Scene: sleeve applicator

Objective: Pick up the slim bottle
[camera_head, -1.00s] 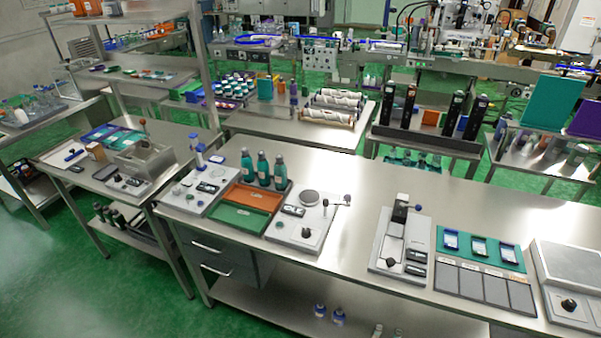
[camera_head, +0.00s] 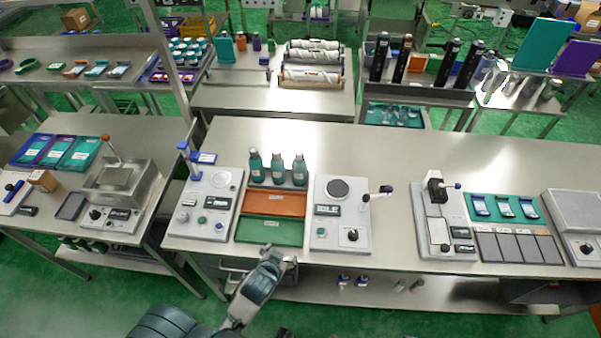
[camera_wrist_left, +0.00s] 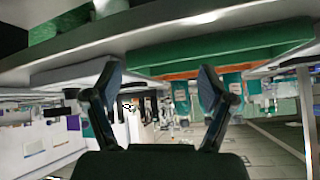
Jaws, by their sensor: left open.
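I cannot tell which is called the slim bottle. My left gripper (camera_head: 284,256) is at the bench's front edge, in front of the green tray (camera_head: 269,232) and apart from the bottles. In the left wrist view, which looks upside down, its two fingers (camera_wrist_left: 159,76) are spread with nothing between them. Teal bottle shapes (camera_wrist_left: 181,97) show beyond them. My right gripper is not in view.
An orange tray (camera_head: 275,204) lies between the green tray and the bottles. A grey device with a dial (camera_head: 340,225) stands to their right, another device (camera_head: 206,205) to their left. Tall black bottles (camera_head: 403,60) stand on a back rack. The bench behind the teal bottles is clear.

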